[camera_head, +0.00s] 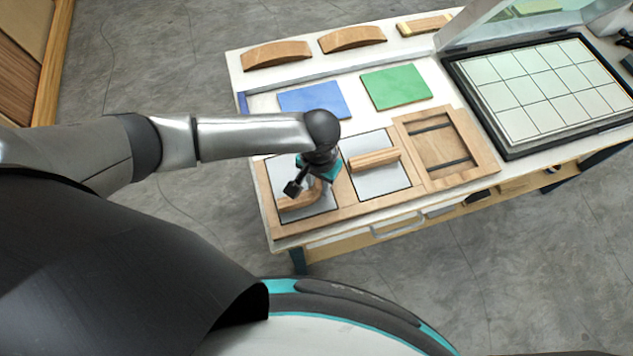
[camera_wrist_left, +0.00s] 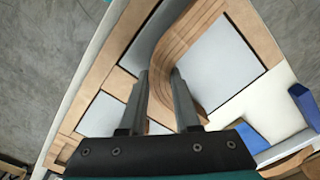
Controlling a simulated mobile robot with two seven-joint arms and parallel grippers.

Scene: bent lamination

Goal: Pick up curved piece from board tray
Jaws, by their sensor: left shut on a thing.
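The wooden curved piece (camera_head: 297,202) is in the left compartment of the wooden board tray (camera_head: 357,208), over its light grey panel. In the left wrist view the layered curved piece (camera_wrist_left: 196,93) bends in an S shape past the fingers. My left gripper (camera_head: 316,186) reaches down over this compartment, and its two fingers (camera_wrist_left: 160,75) are shut on the curved piece. The wrist and gripper hide part of the piece in the head view. I cannot tell whether it still touches the panel. My right gripper is not in view.
The middle compartment holds another wooden piece (camera_head: 374,160); the right one has a slatted wooden insert (camera_head: 440,149). Behind the tray lie a blue sheet (camera_head: 314,100) and a green sheet (camera_head: 395,87). Arched wooden blocks (camera_head: 276,55) line the back. A black-framed tiled panel (camera_head: 541,88) stands right.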

